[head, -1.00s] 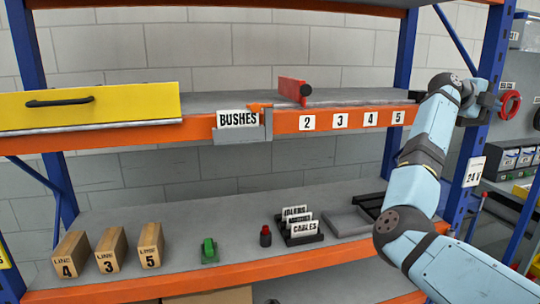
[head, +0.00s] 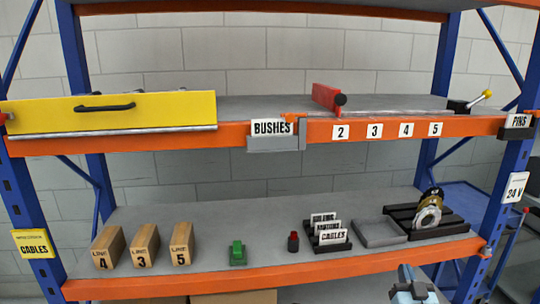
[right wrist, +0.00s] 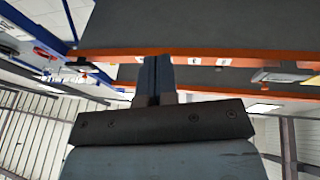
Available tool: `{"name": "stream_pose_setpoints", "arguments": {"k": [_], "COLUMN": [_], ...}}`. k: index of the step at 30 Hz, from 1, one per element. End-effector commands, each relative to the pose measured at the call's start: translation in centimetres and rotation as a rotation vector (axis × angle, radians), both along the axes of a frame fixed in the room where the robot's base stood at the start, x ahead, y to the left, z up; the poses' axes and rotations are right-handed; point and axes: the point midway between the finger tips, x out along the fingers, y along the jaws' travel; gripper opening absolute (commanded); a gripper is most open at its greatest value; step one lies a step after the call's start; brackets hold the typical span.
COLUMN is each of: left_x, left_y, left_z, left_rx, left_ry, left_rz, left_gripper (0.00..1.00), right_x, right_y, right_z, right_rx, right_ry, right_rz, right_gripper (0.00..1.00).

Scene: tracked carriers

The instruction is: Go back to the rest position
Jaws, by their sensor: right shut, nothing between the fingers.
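My right arm (head: 413,288) shows only as a small light-blue and grey part at the bottom edge of the head view, in front of the lower shelf's orange beam and to the right of the middle. In the right wrist view my right gripper (right wrist: 152,82) has its two dark fingers together, with nothing between them. The orange shelf edges lie beyond the fingertips there, and the fingers appear clear of them. My left gripper is in neither view.
The lower shelf holds wooden blocks (head: 145,246), a green part (head: 238,253), label cards (head: 330,235), a grey tray (head: 380,233) and a metal-ringed part (head: 429,213).

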Motion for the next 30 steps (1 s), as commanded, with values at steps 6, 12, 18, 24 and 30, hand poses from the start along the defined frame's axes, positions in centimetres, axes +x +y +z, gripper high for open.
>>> {"name": "stream_pose_setpoints", "arguments": {"k": [6, 12, 18, 24, 30], "left_x": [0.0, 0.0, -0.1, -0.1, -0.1], "left_y": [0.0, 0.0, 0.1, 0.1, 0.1], "left_z": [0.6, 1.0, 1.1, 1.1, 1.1], "left_rx": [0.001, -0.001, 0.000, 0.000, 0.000], "left_ry": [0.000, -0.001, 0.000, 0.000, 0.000], "left_rz": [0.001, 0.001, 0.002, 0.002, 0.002], "left_gripper": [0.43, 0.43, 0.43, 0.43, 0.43], "right_x": [-9.9, -21.0, -28.7, -30.7, -30.6], "right_y": [8.4, 14.5, 17.7, 18.5, 18.5], "right_z": [-11.3, -18.3, -21.3, -21.9, -21.9], "right_rx": [-0.060, -0.081, -0.085, -0.085, -0.085], "right_ry": [0.360, 0.663, 0.849, 0.896, 0.895], "right_rz": [0.194, 0.320, 0.381, 0.392, 0.392], "right_gripper": [0.00, 0.00, 0.00, 0.00, 0.00]}}
